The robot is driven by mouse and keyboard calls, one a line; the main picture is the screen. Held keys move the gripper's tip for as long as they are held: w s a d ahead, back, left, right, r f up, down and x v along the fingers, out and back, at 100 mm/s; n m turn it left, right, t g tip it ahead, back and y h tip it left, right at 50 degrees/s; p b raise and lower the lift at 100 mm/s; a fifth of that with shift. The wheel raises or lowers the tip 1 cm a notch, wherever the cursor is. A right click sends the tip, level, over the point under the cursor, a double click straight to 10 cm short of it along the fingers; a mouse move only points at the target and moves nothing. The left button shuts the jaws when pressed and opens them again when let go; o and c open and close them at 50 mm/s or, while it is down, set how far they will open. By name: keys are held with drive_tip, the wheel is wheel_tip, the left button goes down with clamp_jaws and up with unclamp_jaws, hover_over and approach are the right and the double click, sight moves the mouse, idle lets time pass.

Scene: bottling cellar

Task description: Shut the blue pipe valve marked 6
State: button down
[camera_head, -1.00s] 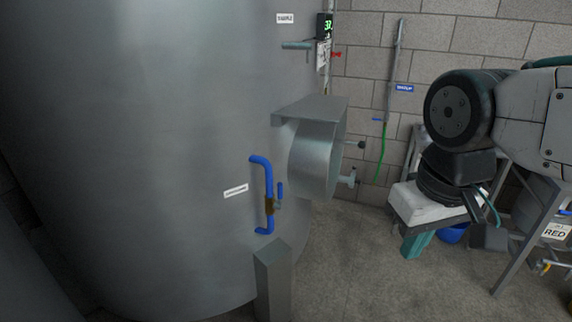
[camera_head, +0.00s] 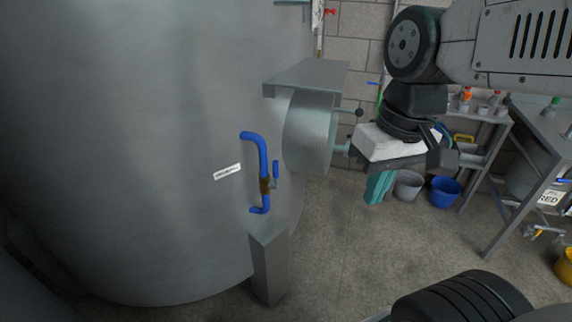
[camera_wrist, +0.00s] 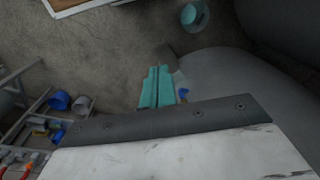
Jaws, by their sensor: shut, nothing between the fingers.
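A blue pipe (camera_head: 263,150) stands out from the lower side of the large steel tank. It carries a brass valve body (camera_head: 265,184) with a short blue lever (camera_head: 276,169), which stands upright, roughly along the pipe. A white label (camera_head: 227,172) beside it is too small to read, and I see no 6. My gripper (camera_head: 377,188), with teal fingers, points down to the right of the valve, clearly apart from it. In the wrist view the fingers (camera_wrist: 157,88) are together and empty. A small blue bit (camera_wrist: 184,94) shows beside them; I cannot tell what it is.
The steel tank (camera_head: 150,150) fills the left. A grey post (camera_head: 268,265) stands just below the valve, and a round manway with a hood (camera_head: 307,75) juts out at its upper right. Grey (camera_head: 408,184) and blue (camera_head: 444,191) buckets and a bench stand at right. Floor between is open.

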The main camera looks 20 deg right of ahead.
drive_tip(key=w+a+f+m+g+y, duration=0.1)
drive_tip(key=w+f+y, duration=0.3)
drive_tip(key=w, duration=0.5)
drive_tip(key=w+a+f+g+y, duration=0.1)
drive_tip(key=w+a+f+y, duration=0.1)
drive_tip(key=w+y, duration=0.6)
drive_tip(key=w+d+f+m+t+y, duration=0.1)
drive_tip(key=w+d+f+m+t, duration=0.4)
drive_tip(key=w+d+f+t, duration=0.6)
drive_tip(key=w+d+f, duration=0.2)
drive_tip(key=w+f, duration=0.3)
drive_tip(key=w, duration=0.1)
drive_tip(key=shift+d+f+m+t+y, duration=0.15)
drive_tip(key=shift+m+t+y, duration=0.25)
drive_tip(key=w+a, duration=0.2)
drive_tip(key=a, duration=0.9)
drive_tip(key=shift+w+a, duration=0.2)
drive_tip(key=shift+w, duration=0.1)
